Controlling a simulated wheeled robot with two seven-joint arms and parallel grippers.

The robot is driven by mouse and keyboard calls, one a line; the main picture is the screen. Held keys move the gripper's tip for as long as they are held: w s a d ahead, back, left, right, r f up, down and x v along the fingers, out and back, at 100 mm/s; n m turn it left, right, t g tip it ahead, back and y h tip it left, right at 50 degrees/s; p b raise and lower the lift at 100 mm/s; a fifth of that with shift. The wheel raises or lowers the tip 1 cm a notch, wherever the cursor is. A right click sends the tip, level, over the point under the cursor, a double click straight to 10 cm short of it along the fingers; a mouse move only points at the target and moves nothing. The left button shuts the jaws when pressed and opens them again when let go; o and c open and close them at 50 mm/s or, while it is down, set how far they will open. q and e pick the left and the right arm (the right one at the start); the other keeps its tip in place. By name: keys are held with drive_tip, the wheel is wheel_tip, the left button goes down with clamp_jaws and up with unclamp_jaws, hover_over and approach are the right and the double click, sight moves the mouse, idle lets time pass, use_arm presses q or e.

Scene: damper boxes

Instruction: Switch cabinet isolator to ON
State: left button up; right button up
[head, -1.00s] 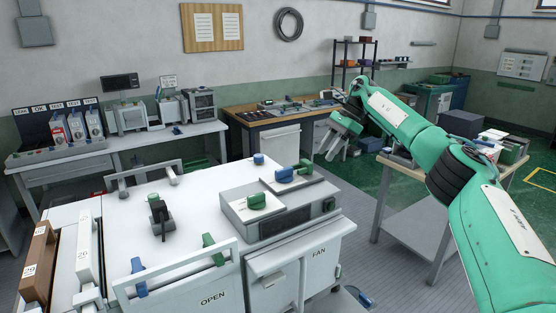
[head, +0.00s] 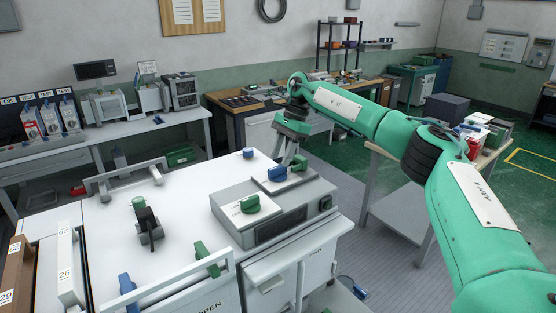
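A white cabinet stands in front of me, with a grey control box on its top at the right. The box carries a green knob (head: 250,204) on a white plate, and a blue knob (head: 277,173) and another green knob (head: 300,163) on a plate farther back. A black lever switch (head: 148,226) stands on the cabinet top at the left. No readable label shows which one is the isolator, and ON/OFF marks are too small to read. My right gripper (head: 285,156) points down just above the far knobs, empty, its fingers slightly apart. My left gripper is out of view.
A metal handle bar (head: 126,178) stands at the cabinet's back left. A white rail (head: 180,287) and upright green and blue levers (head: 206,259) are at the front. A small blue knob (head: 249,152) sits behind the box. The cabinet top between lever and box is clear.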

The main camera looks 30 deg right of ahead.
sight(278, 166)
drive_tip(key=shift+p+x, duration=0.35)
drive_tip(key=shift+x, duration=0.75)
drive_tip(key=shift+s+a+f, duration=0.1)
drive_tip(key=shift+a+f, duration=0.15)
drive_tip(key=shift+f, duration=0.3)
clamp_jaws()
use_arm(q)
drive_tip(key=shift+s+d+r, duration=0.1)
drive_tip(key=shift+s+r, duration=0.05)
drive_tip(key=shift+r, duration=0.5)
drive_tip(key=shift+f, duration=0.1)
use_arm(e)
drive_tip(key=shift+f, duration=0.1)
